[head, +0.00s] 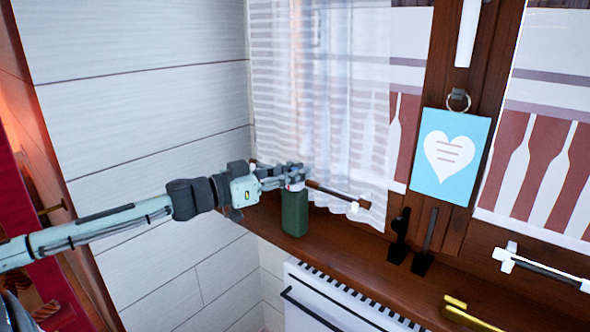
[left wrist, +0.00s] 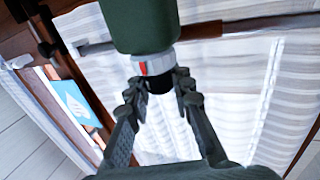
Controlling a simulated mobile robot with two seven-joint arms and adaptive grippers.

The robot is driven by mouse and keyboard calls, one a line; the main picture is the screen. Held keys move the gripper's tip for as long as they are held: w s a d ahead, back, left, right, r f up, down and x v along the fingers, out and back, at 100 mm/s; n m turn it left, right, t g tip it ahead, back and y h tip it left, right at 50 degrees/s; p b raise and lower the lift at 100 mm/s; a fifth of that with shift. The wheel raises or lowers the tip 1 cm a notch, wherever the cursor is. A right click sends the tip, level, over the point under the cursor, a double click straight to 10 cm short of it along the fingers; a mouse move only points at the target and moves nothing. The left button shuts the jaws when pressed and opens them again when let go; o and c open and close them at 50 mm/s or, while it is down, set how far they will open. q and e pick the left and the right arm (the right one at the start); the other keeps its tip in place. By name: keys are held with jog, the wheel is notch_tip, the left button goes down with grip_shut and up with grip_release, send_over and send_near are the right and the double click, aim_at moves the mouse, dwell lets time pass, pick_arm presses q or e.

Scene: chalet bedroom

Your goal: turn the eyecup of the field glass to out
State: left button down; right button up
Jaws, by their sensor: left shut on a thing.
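The field glass (head: 294,213) is a dark green body standing upright on the brown wooden window sill. At its top is a pale ring (left wrist: 153,65) with a red mark, and beyond it the black eyecup (left wrist: 158,84). My left gripper (head: 292,179) reaches in from the left at the top of the field glass. In the left wrist view my left gripper (left wrist: 159,89) has its two fingertips shut on the black eyecup, one on each side. The fingers partly hide the eyecup. My right gripper is in neither view.
A rod (head: 330,192) with a white end runs just behind the field glass, before a sheer curtain (head: 325,100). Two black pieces (head: 399,238) stand farther right on the sill (head: 350,250). A white radiator (head: 335,305) is below. A blue heart card (head: 450,158) hangs on the frame.

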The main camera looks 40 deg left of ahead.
pick_arm(q)
jog(key=n+t+y, duration=0.1)
jog(key=n+y, duration=0.2)
jog(key=y, duration=0.1)
jog(key=shift+d+r, duration=0.1)
jog(key=shift+d, duration=0.05)
jog(key=n+y, duration=0.2)
jog(key=y, duration=0.1)
jog(key=n+y, duration=0.2)
jog(key=y, duration=0.2)
jog(key=shift+n, duration=0.3)
jog(key=shift+n+y, duration=0.5)
jog(key=shift+y, duration=0.3)
jog(key=n+g+y+b, duration=0.1)
jog(key=n+g+y, duration=0.1)
jog(key=y, duration=0.2)
jog(key=shift+n+b, duration=0.3)
jog(key=shift+n, duration=0.1)
jog(key=shift+n+g+y, duration=0.3)
jog(key=shift+y, duration=0.3)
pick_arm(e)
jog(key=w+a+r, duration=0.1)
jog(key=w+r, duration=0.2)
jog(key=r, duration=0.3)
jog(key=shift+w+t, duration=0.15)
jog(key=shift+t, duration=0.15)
pick_arm(q)
jog(key=c, duration=1.3)
grip_release()
